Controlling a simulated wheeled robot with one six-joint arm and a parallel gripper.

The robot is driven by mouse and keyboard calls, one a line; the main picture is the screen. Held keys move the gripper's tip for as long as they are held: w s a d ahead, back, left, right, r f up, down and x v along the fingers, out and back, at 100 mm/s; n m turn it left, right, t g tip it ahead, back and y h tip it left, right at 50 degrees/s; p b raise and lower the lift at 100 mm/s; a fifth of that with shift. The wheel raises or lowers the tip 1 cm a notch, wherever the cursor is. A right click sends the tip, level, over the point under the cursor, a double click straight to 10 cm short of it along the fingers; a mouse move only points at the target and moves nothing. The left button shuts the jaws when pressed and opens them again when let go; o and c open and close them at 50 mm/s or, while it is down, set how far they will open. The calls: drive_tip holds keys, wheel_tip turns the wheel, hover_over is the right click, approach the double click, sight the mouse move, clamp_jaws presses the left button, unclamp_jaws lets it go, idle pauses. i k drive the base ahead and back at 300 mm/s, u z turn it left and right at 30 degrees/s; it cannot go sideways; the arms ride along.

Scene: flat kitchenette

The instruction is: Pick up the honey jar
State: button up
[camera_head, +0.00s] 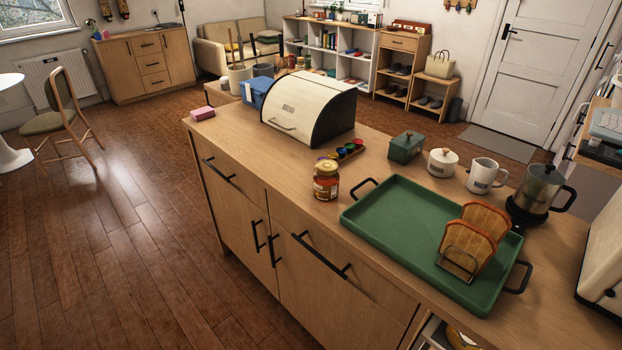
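The honey jar (326,181) stands upright on the wooden counter (243,153), close to its front edge.
A green tray (390,233) with toast in a rack (459,262) is right of the jar. A cream bread bin (303,103) and several coloured small items (349,150) stand behind it. A mug (485,174) and coffee pot (541,187) are farther right. The floor (130,230) in front is clear.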

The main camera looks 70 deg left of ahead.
sight(325, 179)
drive_tip(key=u, duration=2.6)
drive_tip(key=i, duration=0.45)
drive_tip(key=k, duration=0.45)
drive_tip(key=u, duration=1.55)
drive_tip(key=i, duration=1.8)
drive_tip(key=z, duration=2.7)
